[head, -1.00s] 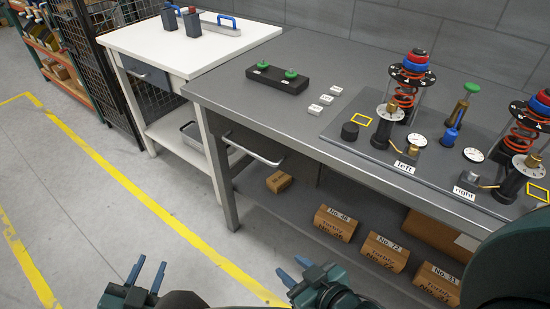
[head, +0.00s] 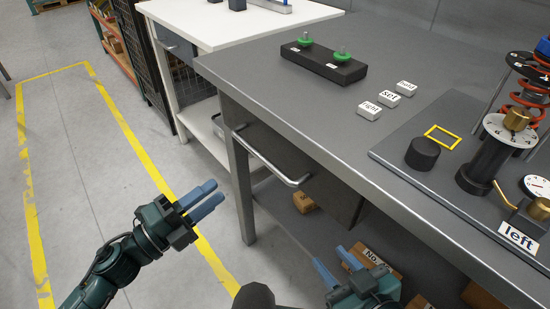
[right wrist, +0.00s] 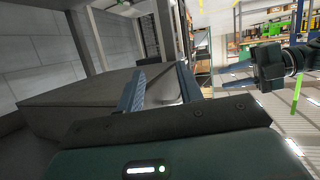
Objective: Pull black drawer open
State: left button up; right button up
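The black drawer (head: 328,198) hangs under the grey workbench top. Its silver bar handle (head: 272,160) runs along the front, just under the bench edge. I cannot tell whether the drawer is fully closed. My left gripper (head: 212,199) is open and empty, in the air to the left of the handle and apart from it. My right gripper (head: 336,264) is open, below the handle at the bottom of the head view and apart from it. In the right wrist view its two fingers (right wrist: 160,82) stand apart with nothing gripped. My left gripper (right wrist: 262,68) also shows there.
Cardboard boxes (head: 378,262) lie on the bench's lower shelf. A bench leg (head: 241,190) stands left of the drawer. The bench top (head: 290,95) holds a black block with green knobs, small labels and a fixture plate. Floor to the left is clear, with yellow lines.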

aim_at(261, 155)
pick_arm(q)
jog(key=x, duration=1.3)
grip_shut()
